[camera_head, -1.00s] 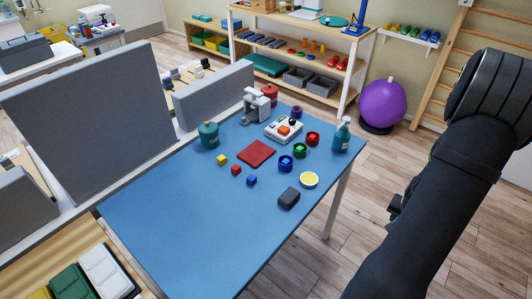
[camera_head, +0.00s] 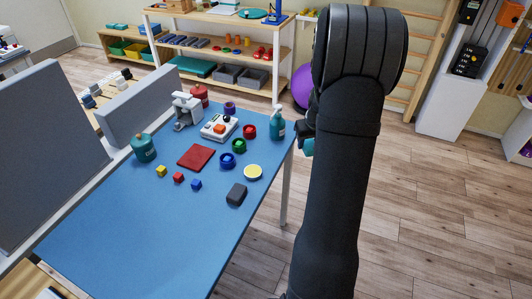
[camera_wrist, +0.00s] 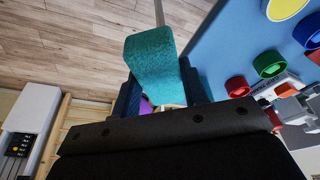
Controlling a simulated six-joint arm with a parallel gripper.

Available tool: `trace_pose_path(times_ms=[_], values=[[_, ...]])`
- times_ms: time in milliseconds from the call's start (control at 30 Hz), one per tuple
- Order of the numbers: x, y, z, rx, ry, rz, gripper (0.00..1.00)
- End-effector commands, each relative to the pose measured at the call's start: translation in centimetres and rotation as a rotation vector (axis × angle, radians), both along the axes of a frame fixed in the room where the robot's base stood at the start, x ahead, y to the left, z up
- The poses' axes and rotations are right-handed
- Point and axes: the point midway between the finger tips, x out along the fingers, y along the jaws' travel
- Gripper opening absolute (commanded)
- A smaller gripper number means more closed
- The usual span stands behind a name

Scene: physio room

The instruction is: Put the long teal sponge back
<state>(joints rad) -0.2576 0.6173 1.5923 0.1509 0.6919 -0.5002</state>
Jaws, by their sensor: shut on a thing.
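The long teal sponge (camera_wrist: 152,62) is in the wrist view, held between the two dark fingers of my gripper (camera_wrist: 160,92). My gripper is shut on it, and it sticks out beyond the fingertips. In the head view a small part of the teal sponge (camera_head: 307,146) shows at the left side of my arm, just right of the blue table's (camera_head: 120,232) right edge. My arm hides most of my gripper there. The sponge appears held in the air, apart from the table.
On the table stand a teal spray bottle (camera_head: 277,125), a teal jar (camera_head: 144,148), a red mat (camera_head: 196,157), a grey block (camera_head: 237,194), a yellow-topped dish (camera_head: 253,172), rings and small cubes. A wooden shelf (camera_head: 215,50) stands behind. Floor right of the table is clear.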

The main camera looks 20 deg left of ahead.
Motion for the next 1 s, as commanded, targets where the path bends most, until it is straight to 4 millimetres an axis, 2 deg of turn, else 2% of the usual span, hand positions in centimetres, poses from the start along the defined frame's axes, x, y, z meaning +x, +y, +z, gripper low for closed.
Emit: trace_pose_path(times_ms=[33,133,267,700,833,1000], values=[[0.1,1.3,1.0,0.003,-0.004,0.043,0.15],[0.1,2.8,2.1,0.007,-0.004,0.102,0.15],[0.0,4.4,2.1,0.009,-0.001,0.136,0.15],[0.3,13.5,-3.4,0.008,-0.002,0.137,0.15],[0.4,14.9,-4.2,0.008,-0.003,0.136,0.15],[0.4,15.2,-5.1,0.008,-0.001,0.132,0.15]])
